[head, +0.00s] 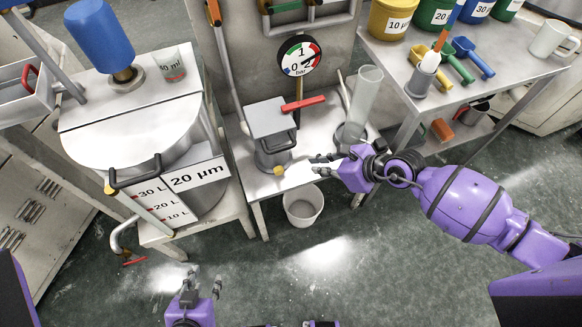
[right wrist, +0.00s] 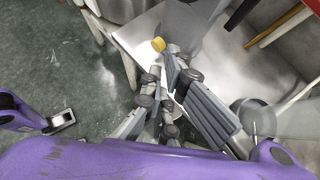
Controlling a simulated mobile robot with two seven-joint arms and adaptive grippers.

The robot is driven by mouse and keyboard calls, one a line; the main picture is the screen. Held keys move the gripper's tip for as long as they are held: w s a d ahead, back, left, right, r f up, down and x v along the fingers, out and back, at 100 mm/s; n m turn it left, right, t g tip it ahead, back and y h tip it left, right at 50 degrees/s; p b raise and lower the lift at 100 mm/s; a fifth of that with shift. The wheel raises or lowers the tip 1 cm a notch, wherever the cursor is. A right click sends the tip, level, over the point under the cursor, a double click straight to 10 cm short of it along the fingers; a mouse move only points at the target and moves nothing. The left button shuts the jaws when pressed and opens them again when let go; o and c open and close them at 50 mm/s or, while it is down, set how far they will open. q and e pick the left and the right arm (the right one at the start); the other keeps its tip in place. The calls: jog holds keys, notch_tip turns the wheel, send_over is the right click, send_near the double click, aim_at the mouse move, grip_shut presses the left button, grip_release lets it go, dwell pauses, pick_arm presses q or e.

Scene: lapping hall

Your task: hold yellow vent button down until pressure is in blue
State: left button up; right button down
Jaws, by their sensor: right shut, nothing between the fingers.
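The yellow vent button (head: 279,170) sticks out low at the front of the grey vessel (head: 273,152). It also shows in the right wrist view (right wrist: 158,44), just beyond my fingertips. My right gripper (head: 316,164) is shut and empty, to the right of the button and apart from it in the head view. The round pressure gauge (head: 300,55) stands above the vessel, with green, red and blue bands and the marks 0, 1 and 2 bar. Its needle is too small to read surely. My left gripper (head: 199,286) is open and empty, low over the floor.
A red lever (head: 297,105) crosses in front of the gauge post. A clear cylinder (head: 365,95) stands right of the vessel. A white bucket (head: 303,207) is on the floor below the bench. A large 20 µm tank (head: 135,140) stands at left.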

aim_at(281, 168)
pick_arm(q)
jog(key=shift+s, duration=0.1)
pick_arm(e)
jog(key=shift+s+d+f+n, duration=0.15)
jog(key=shift+s+f+n, duration=0.1)
jog(key=shift+n, duration=0.15)
